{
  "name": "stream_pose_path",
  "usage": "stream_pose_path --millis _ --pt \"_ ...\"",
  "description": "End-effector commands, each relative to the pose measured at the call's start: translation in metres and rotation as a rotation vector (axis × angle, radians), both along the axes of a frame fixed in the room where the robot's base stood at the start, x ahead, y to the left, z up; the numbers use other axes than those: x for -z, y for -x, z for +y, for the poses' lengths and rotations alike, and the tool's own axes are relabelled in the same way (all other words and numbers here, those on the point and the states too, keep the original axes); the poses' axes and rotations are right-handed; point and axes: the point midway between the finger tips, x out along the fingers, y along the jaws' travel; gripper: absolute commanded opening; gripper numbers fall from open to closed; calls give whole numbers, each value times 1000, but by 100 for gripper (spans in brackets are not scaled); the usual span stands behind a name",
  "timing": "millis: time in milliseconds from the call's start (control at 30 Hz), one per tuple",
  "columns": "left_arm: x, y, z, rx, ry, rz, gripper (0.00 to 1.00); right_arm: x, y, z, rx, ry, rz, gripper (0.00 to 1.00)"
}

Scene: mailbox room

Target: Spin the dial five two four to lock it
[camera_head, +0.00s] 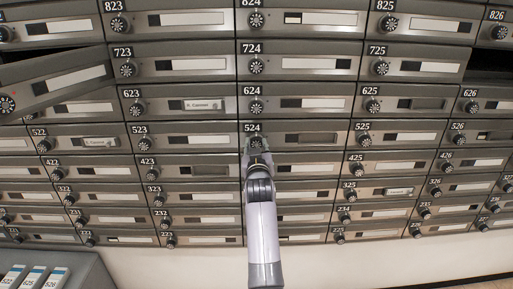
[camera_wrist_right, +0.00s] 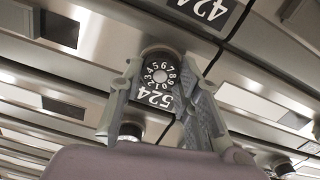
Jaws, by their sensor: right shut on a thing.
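The dial of mailbox 524 (camera_wrist_right: 160,75) is a black knob with white numbers. In the right wrist view it sits between the two fingers of my right gripper (camera_wrist_right: 162,85), which is shut on it. The 524 label (camera_wrist_right: 153,95) is just below the dial there and appears upside down. In the head view the 524 mailbox door (camera_head: 310,139) is closed, and my right gripper (camera_head: 257,150) reaches up to its left end and covers most of the dial. My left gripper is not in view.
Rows of closed grey mailboxes with dials surround it, such as 624 (camera_head: 300,104) above. A door at the upper left (camera_head: 50,78) swings open toward me. An open dark slot (camera_head: 490,65) is at the right. A grey case with labelled items (camera_head: 80,265) stands lower left.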

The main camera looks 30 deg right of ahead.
Motion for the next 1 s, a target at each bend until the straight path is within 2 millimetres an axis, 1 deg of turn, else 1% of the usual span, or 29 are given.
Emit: stream_pose_path --millis 200,667,700,900,1000 --pt "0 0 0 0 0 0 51 2 0 0 0 -43 -23 3" --pt "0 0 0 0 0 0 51 1 0 0 -1 -52 -28 3" --pt "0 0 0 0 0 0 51 1 0 0 -1 -52 -28 33" --pt "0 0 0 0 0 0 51 1 0 0 0 -51 -29 46" --pt "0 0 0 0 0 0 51 1 0 0 0 -51 -30 51"
